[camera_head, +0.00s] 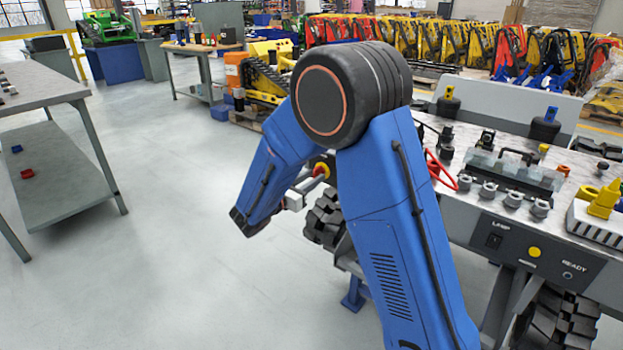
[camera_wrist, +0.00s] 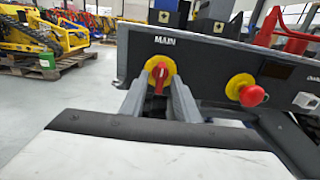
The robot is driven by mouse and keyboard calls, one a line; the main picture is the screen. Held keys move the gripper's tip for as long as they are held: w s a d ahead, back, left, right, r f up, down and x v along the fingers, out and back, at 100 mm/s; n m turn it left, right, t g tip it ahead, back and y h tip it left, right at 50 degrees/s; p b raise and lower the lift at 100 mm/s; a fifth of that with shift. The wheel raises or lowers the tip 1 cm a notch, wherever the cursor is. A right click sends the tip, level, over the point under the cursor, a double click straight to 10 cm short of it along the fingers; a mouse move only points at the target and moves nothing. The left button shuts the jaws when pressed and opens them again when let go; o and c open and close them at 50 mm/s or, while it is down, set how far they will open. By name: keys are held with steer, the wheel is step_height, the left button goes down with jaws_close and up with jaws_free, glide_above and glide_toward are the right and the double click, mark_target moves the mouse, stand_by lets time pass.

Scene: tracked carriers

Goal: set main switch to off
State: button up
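The main switch (camera_wrist: 160,77), a red handle on a round yellow plate, sits under the white label MAIN on a dark panel in the wrist view. Its handle stands roughly upright. In the head view the switch (camera_head: 321,170) shows at the left end of the workbench, partly behind my arm. My gripper (camera_wrist: 160,90) points at it, with one grey finger on each side of the handle. The fingers look apart, with narrow gaps beside the handle; contact is not clear. In the head view my gripper (camera_head: 303,190) is just left of the switch.
A red mushroom button (camera_wrist: 250,94) on a yellow plate is right of the switch on the same panel. The workbench (camera_head: 455,215) carries fixtures and a red cable loop (camera_head: 440,168). A grey table (camera_head: 45,85) stands at left. Open floor (camera_head: 160,240) lies between.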

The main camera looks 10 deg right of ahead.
steer(key=v, duration=1.7)
steer(key=shift+s+a, duration=0.15)
steer(key=shift+r, duration=0.1)
steer(key=s+d+r+m+g+y, duration=0.1)
steer(key=s+d+m+g+y, duration=0.1)
steer(key=s+d+m+g, duration=0.65)
steer(key=s+d+r+m+g+y, duration=0.1)
steer(key=s+d+r+m+y, duration=0.15)
steer(key=s+d, duration=0.7)
steer(key=s+d+m+t+y, duration=0.3)
steer(key=s+m+y, duration=0.7)
steer(key=s+m, duration=0.4)
steer(key=shift+s+d+t, duration=0.2)
steer(key=shift+d+t, duration=0.15)
steer(key=shift+d, duration=0.05)
steer(key=shift+r, duration=0.1)
stand_by(1.5)
